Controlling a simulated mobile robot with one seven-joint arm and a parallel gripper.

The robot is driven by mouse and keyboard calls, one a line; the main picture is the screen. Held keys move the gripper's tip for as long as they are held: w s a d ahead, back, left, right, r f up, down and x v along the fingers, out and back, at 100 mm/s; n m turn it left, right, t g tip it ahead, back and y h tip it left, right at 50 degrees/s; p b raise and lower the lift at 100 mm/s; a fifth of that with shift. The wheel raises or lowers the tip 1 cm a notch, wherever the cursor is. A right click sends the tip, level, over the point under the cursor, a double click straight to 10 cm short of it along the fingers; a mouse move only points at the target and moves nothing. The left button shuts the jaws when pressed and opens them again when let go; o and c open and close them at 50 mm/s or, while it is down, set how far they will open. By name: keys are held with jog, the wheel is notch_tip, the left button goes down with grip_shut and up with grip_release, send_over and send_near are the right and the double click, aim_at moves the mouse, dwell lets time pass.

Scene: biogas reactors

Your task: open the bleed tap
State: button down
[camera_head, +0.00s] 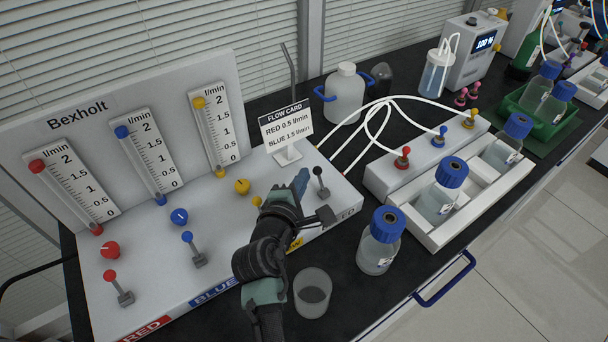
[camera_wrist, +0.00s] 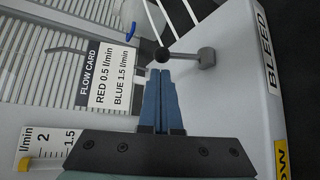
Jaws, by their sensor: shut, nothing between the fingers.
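The bleed tap (camera_head: 320,183) is a small grey lever with a black ball knob at the right end of the white panel. In the wrist view the tap's knob (camera_wrist: 161,54) is right at my fingertips, and its grey base (camera_wrist: 206,57) lies to the right, near the BLEED label (camera_wrist: 267,50). My gripper (camera_head: 301,178) has its blue fingers shut with nothing between them. In the wrist view the fingertips (camera_wrist: 161,73) lie just below the knob. I cannot tell whether they touch it. My arm hides part of the panel's front edge.
The flow card (camera_head: 287,129) stands close behind the gripper. Red (camera_head: 117,285), blue (camera_head: 192,248) and yellow levers line the panel; my arm mostly hides the yellow one. An empty beaker (camera_head: 312,294) and a blue-capped bottle (camera_head: 379,246) stand in front and to the right.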

aim_at(320, 173)
jog(key=shift+w+d+f, duration=0.15)
jog(key=shift+w, duration=0.5)
jog(key=shift+f+b, duration=0.1)
jog(key=shift+b, duration=0.25)
jog(key=shift+s+d+r+m+t+b, duration=0.2)
jog(key=shift+m+t+b, duration=0.2)
jog(key=shift+b, duration=0.25)
jog(key=shift+s+d+r+m+t+b, duration=0.1)
jog(key=shift+s+m+t+b, duration=0.15)
jog(key=shift+t+b, duration=0.3)
jog(key=shift+s+d+m+b, duration=0.1)
jog(key=shift+s+m+b, duration=0.05)
jog(key=shift+m+b, duration=0.25)
jog(key=shift+s+d+r+p, duration=0.4)
jog(key=shift+s+d+p, duration=0.05)
jog(key=shift+s, duration=0.1)
jog(key=shift+s+d+f+p, duration=0.2)
jog(key=shift+s+d+p, duration=0.25)
jog(key=shift+s, duration=0.1)
jog(key=shift+a, duration=0.1)
